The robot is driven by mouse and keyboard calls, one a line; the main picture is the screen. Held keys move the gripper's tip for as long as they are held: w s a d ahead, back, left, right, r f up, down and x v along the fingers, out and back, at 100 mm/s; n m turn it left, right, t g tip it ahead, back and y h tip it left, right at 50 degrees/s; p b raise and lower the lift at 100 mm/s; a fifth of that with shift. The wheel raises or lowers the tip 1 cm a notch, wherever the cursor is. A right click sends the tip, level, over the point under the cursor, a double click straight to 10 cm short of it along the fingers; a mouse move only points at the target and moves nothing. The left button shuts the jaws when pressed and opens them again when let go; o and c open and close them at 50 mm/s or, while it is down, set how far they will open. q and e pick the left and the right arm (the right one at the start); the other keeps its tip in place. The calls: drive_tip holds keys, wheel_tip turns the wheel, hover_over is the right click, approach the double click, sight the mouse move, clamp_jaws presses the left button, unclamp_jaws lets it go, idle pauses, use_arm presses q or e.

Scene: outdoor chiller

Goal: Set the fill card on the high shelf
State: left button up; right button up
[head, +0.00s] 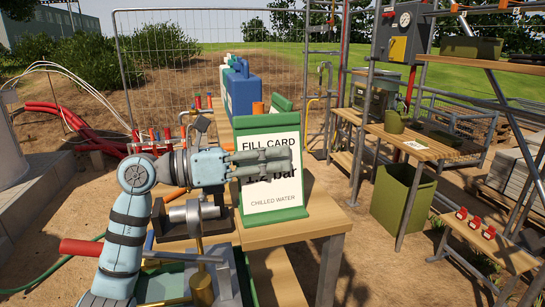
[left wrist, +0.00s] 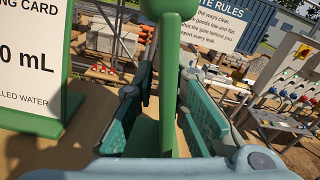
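The fill card (head: 272,205) is a white card in a green frame. It stands upright on the wooden bench, facing the head camera. My left gripper (head: 288,161) reaches in from the left and covers the middle of its print. In the left wrist view the green frame (left wrist: 168,70) stands edge-on between my two spread fingers (left wrist: 168,115), with gaps beside it. The high shelf (head: 500,64) is the upper wooden board at the right. My right gripper is in neither view.
A second green-framed card (left wrist: 32,60) stands close by at the left of the wrist view. Blue cases (head: 240,90) stand farther back on the bench. A dark green bin (head: 472,47) occupies part of the high shelf. A lower shelf (head: 452,153) holds green containers and a white card.

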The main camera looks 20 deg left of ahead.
use_arm(q)
drive_tip(key=shift+o, duration=0.6)
drive_tip(key=shift+w+f, duration=0.1)
drive_tip(key=shift+w, duration=0.25)
drive_tip(key=shift+s+r, duration=0.15)
drive_tip(key=shift+r, duration=0.2)
drive_tip(key=b+v, duration=0.4)
drive_tip(key=v, duration=0.8)
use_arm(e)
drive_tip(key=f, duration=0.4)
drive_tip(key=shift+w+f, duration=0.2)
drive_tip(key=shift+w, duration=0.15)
